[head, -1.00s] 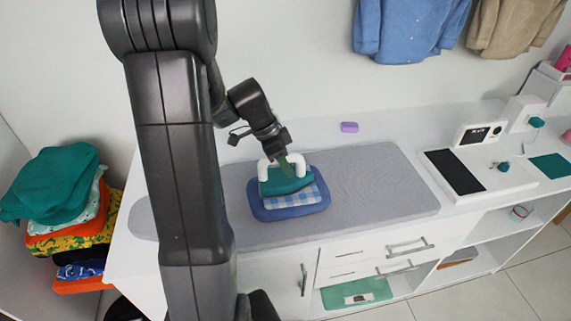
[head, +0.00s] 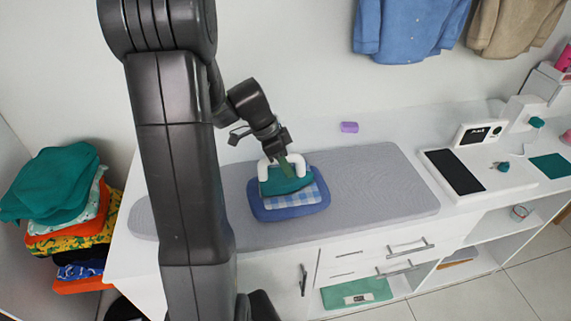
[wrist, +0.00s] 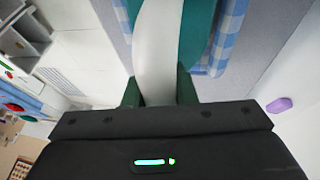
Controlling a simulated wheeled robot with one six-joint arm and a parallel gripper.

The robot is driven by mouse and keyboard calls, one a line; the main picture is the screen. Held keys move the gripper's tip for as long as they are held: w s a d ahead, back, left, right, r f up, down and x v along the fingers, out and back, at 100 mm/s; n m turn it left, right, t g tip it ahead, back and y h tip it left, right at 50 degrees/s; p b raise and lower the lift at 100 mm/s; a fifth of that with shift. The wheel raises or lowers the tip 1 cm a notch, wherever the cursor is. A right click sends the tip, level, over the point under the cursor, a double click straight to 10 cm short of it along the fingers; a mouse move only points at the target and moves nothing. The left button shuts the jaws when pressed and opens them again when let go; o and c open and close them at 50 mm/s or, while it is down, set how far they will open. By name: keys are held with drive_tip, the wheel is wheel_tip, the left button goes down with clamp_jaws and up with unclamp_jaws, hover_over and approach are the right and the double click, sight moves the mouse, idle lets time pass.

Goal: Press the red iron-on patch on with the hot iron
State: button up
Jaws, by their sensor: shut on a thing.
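A teal iron (head: 285,181) with a white handle (head: 300,163) stands on a blue-and-white checked cloth (head: 311,192), which lies on a blue pad (head: 290,211) on the grey ironing mat (head: 390,190). My gripper (head: 283,162) is shut on the iron's white handle from above. In the wrist view my gripper (wrist: 160,92) has its green fingers on either side of the white handle (wrist: 158,50), with the teal iron body (wrist: 196,35) and checked cloth (wrist: 227,38) beyond. No red patch shows; the area under the iron is hidden.
A small purple block (head: 349,127) lies behind the mat. A tray with a dark panel (head: 453,172) and a small display (head: 480,133) stand to the right. Folded clothes (head: 65,220) are stacked at the left. The mat's right part is clear.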

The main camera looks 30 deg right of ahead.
drive_tip(key=shift+r+p, duration=2.25)
drive_tip(key=shift+r, duration=1.8)
